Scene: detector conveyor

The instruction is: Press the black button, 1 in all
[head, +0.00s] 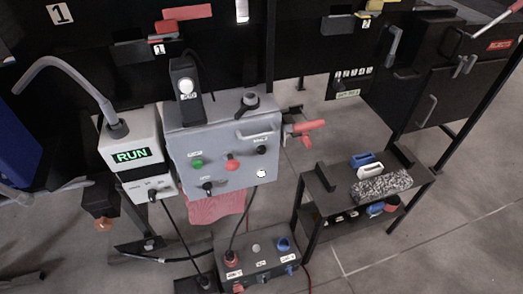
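A grey control box (178,140) stands in the middle of the head view. Its front has a green button (197,163), a red button (232,165), a black knob or button (208,186) at the lower left and another black one (261,150) at the right. A white round part (261,173) is at the lower right. The small labels are too blurred to read, so I cannot tell which black part is a push button. Neither of my grippers is recognisable in view.
A white unit (132,135) with a green RUN display stands left of the box. A low dark box (258,269) with red, grey and blue controls sits below. A black bench (338,188) with blocks stands right. Cables hang between the boxes.

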